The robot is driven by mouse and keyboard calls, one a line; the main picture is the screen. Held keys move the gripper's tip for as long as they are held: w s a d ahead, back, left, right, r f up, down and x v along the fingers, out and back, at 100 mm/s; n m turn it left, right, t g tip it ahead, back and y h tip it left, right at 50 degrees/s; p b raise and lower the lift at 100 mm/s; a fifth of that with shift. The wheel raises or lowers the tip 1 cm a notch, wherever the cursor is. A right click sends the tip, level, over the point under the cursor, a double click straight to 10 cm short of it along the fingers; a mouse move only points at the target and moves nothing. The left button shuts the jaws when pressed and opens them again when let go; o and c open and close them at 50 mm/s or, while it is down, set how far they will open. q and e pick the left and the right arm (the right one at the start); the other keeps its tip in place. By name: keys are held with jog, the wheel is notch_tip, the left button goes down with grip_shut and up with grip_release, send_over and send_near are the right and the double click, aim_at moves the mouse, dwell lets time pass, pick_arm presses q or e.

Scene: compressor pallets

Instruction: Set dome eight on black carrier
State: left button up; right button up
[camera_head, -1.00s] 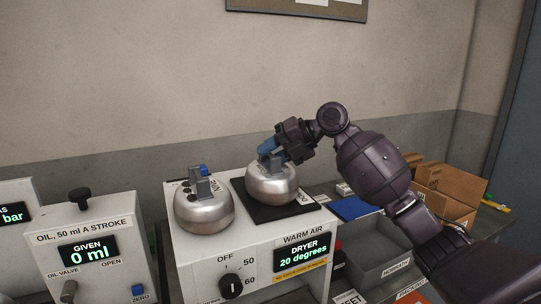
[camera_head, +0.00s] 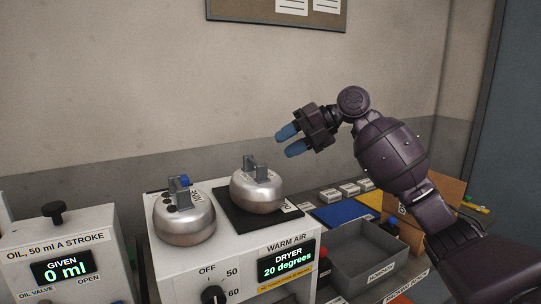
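Two silver domes with grey handles on top stand on the white warm-air dryer (camera_head: 240,243). One dome (camera_head: 257,194) sits on the black mat (camera_head: 283,219) on the dryer's top; a label lies beside it. My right gripper (camera_head: 284,142) is open and empty, with two blue fingertips apart, above and to the right of the dome on the mat. My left gripper is not in view. No black carrier can be made out for certain.
An oil dispenser (camera_head: 75,252) reading 0 ml stands at left. Right of the dryer are a grey bin (camera_head: 365,257), a blue mat (camera_head: 342,212), small white boxes and a cardboard box (camera_head: 440,190). The wall behind is bare beneath a noticeboard (camera_head: 280,12).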

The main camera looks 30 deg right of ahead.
jog(key=shift+v, duration=1.2)
